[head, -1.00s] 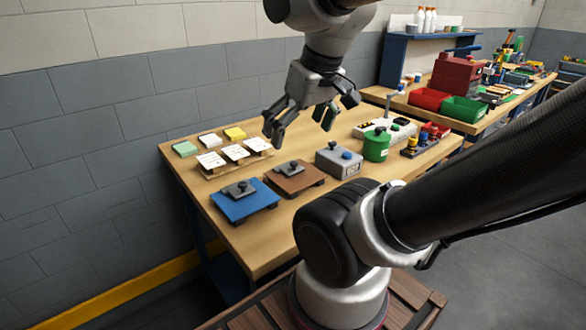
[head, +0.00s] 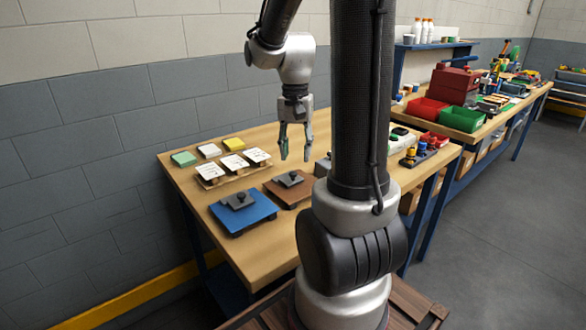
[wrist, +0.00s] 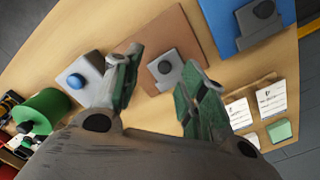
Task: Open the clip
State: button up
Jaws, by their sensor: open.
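Two clipboards lie on the wooden table, each with a grey clip and a dark knob. The blue clipboard (head: 245,212) is at the front left, with its clip (head: 238,199) on top. The brown clipboard (head: 285,193) is to its right, with its clip (head: 290,179). My gripper (head: 294,155) points down above the table, behind the brown clipboard in the head view. Its fingers are apart and empty. In the wrist view, the brown board's clip (wrist: 166,72) shows between the open fingertips (wrist: 165,82). The blue board's clip (wrist: 262,18) is at the upper right.
White cards (head: 232,162) stand on a wooden rack behind the boards, with green, white and yellow pads beyond. A grey box with a blue button (wrist: 77,80) and a green canister (wrist: 42,110) sit beside the brown board. My arm hides part of the table in the head view.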

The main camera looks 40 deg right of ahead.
aim_at(293, 172)
jog(key=shift+w+d+r+m, duration=0.2)
jog(key=shift+w+r+m, duration=0.15)
jog(key=shift+w+m, duration=0.45)
jog(key=shift+r+m+t, duration=0.2)
jog(key=shift+m+t, duration=0.1)
jog(key=shift+m, duration=0.3)
jog(key=shift+w+f+m, duration=0.1)
jog(key=shift+f+m, duration=0.15)
jog(key=shift+m, duration=0.25)
notch_tip(293, 172, down, 7)
jog(key=shift+f, duration=0.2)
grip_shut()
